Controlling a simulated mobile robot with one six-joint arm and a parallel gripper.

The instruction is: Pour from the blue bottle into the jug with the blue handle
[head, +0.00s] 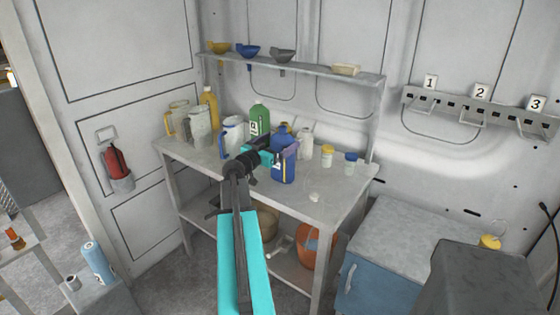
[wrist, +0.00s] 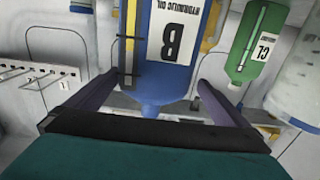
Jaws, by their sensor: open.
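The blue bottle (head: 283,170) stands on the workbench, with a white label reading B and HYDRAULIC OIL. In the wrist view the bottle (wrist: 147,65) appears upside down between my two fingers. My gripper (head: 284,148) is open, with its fingers on either side of the bottle's upper part; a gap shows beside the bottle in the wrist view (wrist: 158,88). One purple finger crosses in front of the bottle in the head view. The jug with the blue handle (head: 232,136) stands on the bench left of my gripper, partly hidden by my arm.
A green bottle (head: 260,119) stands behind my gripper. Other jugs (head: 199,128) and a yellow bottle (head: 209,108) are at the bench's left. A white bottle (head: 306,143) and small yellow-lidded (head: 327,157) and blue-lidded (head: 351,164) jars are at the right. Funnels (head: 248,51) sit on the shelf above.

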